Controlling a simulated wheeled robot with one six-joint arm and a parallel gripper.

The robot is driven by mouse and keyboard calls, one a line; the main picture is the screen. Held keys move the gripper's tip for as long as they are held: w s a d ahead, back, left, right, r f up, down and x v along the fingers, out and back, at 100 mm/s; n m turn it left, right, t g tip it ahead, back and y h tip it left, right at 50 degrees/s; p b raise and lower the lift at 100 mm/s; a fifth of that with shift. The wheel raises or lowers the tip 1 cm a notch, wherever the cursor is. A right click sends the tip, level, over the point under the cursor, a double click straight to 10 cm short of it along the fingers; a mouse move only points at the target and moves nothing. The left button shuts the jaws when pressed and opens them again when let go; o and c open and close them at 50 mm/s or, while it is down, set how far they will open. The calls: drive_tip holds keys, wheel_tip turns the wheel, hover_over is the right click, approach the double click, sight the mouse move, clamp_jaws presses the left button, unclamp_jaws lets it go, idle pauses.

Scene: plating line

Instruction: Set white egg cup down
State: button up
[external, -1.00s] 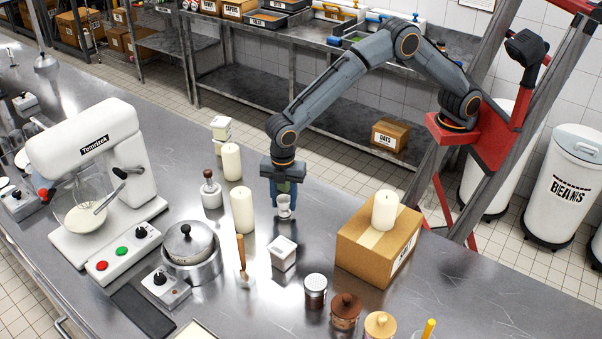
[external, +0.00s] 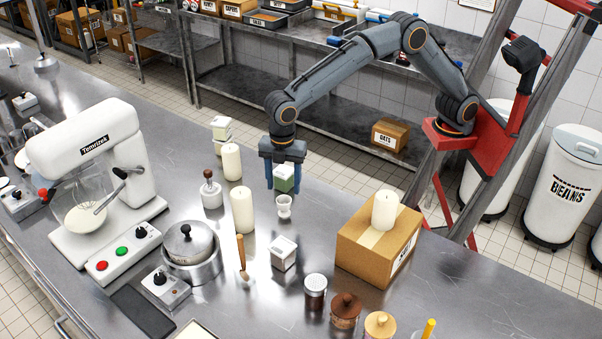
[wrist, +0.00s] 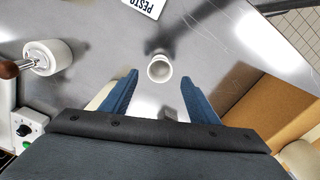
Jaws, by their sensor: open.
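The white egg cup (external: 284,206) stands upright on the steel counter (external: 330,300). In the wrist view the egg cup (wrist: 159,69) shows from above, just beyond the fingertips and centred between them. My gripper (external: 284,188) is open, with its blue fingers raised above and behind the cup, apart from it. In the wrist view my gripper's fingers (wrist: 158,80) are spread wide with nothing between them.
A cardboard box (external: 352,254) with a candle (external: 386,211) on top stands to the right. A tall candle (external: 242,210) is close on the left.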

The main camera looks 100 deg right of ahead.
wheel_tip(320, 180, up, 5)
drive_tip(key=b, duration=0.1)
drive_tip(key=s+d+f+m, duration=0.4)
drive_tip(key=s+d, duration=0.3)
drive_tip(key=s, duration=0.3)
drive_tip(key=s+d+f+m, duration=0.5)
drive_tip(key=s+d, duration=0.3)
drive_tip(key=s, duration=0.3)
drive_tip(key=s+d+f+m, duration=0.4)
drive_tip(key=s+d, duration=0.4)
drive_tip(key=s, duration=0.3)
drive_tip(key=shift+s+d+f+t, duration=0.15)
drive_tip(key=shift+f+t, duration=0.15)
drive_tip(key=shift+f, duration=0.3)
